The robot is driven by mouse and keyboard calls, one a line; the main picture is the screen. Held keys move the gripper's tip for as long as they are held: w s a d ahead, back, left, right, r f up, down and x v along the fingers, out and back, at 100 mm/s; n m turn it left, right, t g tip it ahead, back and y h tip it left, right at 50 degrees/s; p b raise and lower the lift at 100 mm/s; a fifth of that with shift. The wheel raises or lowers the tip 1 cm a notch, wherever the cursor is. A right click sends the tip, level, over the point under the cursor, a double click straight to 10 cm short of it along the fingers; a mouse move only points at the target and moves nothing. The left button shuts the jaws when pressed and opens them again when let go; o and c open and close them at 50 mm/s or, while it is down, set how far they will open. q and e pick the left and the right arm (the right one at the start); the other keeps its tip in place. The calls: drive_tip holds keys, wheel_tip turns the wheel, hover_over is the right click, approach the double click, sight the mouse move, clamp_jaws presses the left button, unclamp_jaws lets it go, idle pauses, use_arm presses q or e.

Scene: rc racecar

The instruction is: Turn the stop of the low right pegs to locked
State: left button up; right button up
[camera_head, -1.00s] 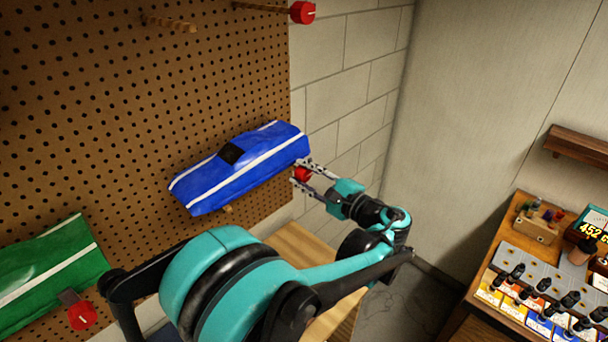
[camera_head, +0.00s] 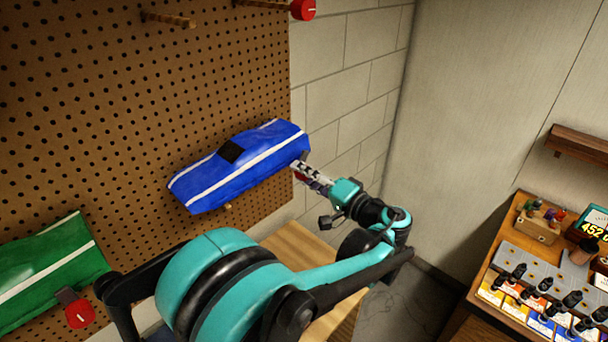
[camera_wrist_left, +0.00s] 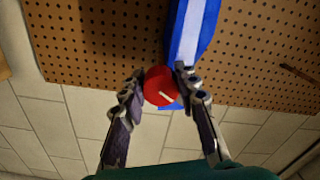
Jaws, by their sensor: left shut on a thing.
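A blue car body (camera_head: 235,170) with white stripes hangs tilted on the pegboard at its right edge. The red round stop (camera_wrist_left: 158,87) sits at its right end, with a short pale mark on its face slanting down to the right. My left gripper (camera_head: 303,170) is shut on this stop, one finger on each side, as the left wrist view shows. In the head view the fingers mostly hide the stop. A peg tip (camera_head: 228,207) shows below the body. My right gripper is not in view.
A green car body (camera_head: 45,275) with another red stop (camera_head: 80,314) hangs at lower left. Bare upper pegs (camera_head: 170,20) and a red stop (camera_head: 303,9) are above. A wooden bench (camera_head: 480,330) with tools stands at right. Brick wall lies behind my gripper.

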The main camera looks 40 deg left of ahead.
use_arm(q)
drive_tip(key=n, duration=0.6)
drive_tip(key=shift+w+f, duration=0.1)
drive_tip(key=shift+n, duration=0.4)
drive_tip(key=o, duration=1.2)
drive_tip(key=shift+c, duration=0.2)
drive_tip(key=shift+d, duration=0.15)
drive_tip(key=s+d, duration=0.1)
drive_tip(key=d, duration=1)
drive_tip(key=shift+d, duration=0.4)
